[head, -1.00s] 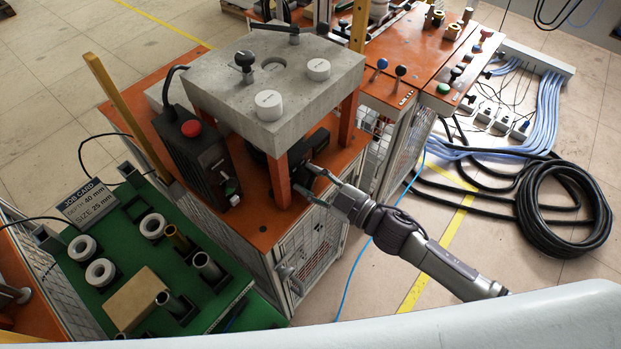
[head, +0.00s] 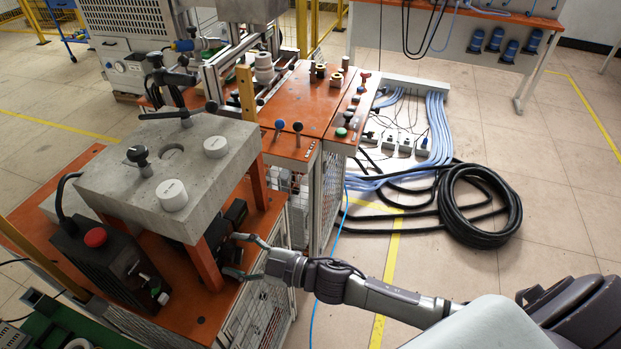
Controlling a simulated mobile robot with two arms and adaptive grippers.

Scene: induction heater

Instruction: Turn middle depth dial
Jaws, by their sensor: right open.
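My right gripper (head: 235,255) comes in from the right, with its two fingers spread and nothing visible between them. Its tips are at the open side under the concrete block (head: 125,180), close to a dark device (head: 222,230) behind an orange leg. I cannot make out separate depth dials on that device; it is dark, small and partly hidden by the leg and block. On the block's top stand two pale round caps, one at the back (head: 215,146) and one nearer (head: 172,194), and a black knob (head: 140,158). My left gripper is not in view.
A black control box (head: 115,250) with a red button (head: 95,237) stands left of the orange leg (head: 203,265). An orange bench (head: 300,90) with several knobs is behind. A coiled black hose (head: 480,205) lies on the floor at right.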

